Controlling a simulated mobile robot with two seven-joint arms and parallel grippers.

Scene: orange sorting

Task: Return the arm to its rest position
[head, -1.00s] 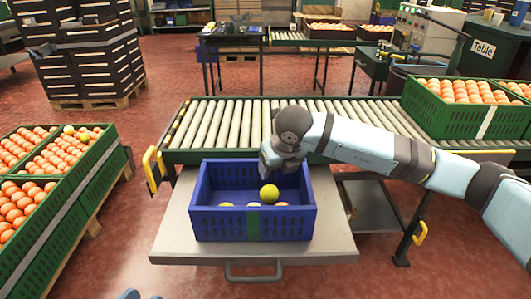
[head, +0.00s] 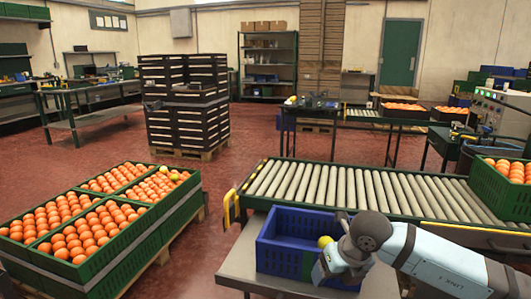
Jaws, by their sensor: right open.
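My right arm comes in from the right, and my right gripper (head: 322,270) is at the right front of the blue crate (head: 281,262). The gripper is open and points down; its wrist covers the crate's right part. A yellow-green fruit (head: 325,241) shows inside the crate just behind the gripper, apparently not held. The crate stands on a grey metal table (head: 236,268) in front of the roller conveyor (head: 345,187). My left gripper is out of view.
Green crates of oranges (head: 95,222) stand on a pallet at the left, with a few yellowish fruits among them. Another green crate (head: 497,188) sits on the conveyor's right end. Stacked black crates (head: 185,100) stand behind. Red floor is free between them.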

